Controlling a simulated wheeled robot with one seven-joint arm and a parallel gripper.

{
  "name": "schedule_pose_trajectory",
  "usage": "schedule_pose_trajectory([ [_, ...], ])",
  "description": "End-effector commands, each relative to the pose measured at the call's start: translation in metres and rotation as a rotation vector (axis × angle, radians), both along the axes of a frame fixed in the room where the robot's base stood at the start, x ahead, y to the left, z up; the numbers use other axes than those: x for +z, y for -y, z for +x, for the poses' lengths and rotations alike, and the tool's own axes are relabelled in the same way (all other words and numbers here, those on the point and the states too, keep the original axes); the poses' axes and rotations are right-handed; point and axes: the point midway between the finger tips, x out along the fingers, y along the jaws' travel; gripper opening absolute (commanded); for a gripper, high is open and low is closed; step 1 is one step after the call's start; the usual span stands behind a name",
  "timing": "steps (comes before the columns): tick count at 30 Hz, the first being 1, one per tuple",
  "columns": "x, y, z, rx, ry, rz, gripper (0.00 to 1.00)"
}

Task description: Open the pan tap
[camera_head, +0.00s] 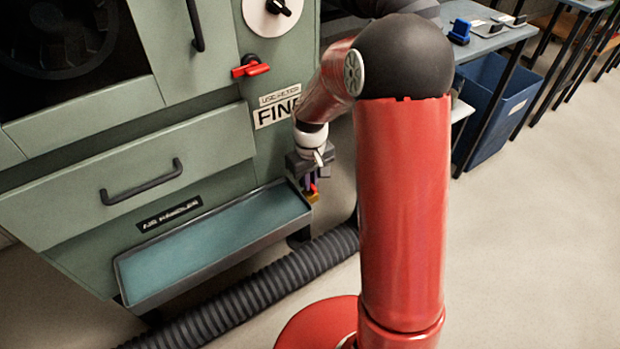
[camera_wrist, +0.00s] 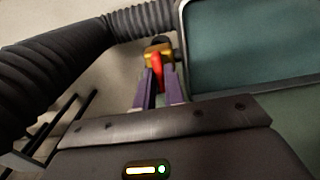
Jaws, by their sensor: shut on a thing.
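The pan tap (camera_wrist: 158,49) is a brass body with a red lever (camera_wrist: 157,66), at the corner of the drip pan (camera_wrist: 188,66). In the head view the brass tap (camera_head: 313,197) shows low beside the right end of the pan (camera_head: 148,302). My gripper (camera_wrist: 159,80) has purple fingers, one on each side of the red lever, and is shut on it. In the head view my gripper (camera_head: 309,183) is small and partly hides the tap. The lever's exact angle to the tap body is hard to tell.
A black ribbed duct hose (camera_head: 285,270) runs on the floor below the pan and shows left in the wrist view (camera_wrist: 45,68). The green air handler (camera_head: 200,150) stands behind, with a red handle (camera_head: 250,68). A blue bin (camera_head: 497,105) is under the bench at right.

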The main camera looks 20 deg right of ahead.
Motion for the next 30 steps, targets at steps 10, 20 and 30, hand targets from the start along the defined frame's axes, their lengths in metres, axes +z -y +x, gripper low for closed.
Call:
schedule_pose_trajectory([
  [10,0.0009,-0.0002,0.0008,0.015,0.002,0.000,0.00],
  [20,0.0006,-0.0002,0.0005,0.014,0.002,0.000,0.33],
  [30,0.0058,0.0000,0.0005,0.013,0.002,0.000,0.33],
])
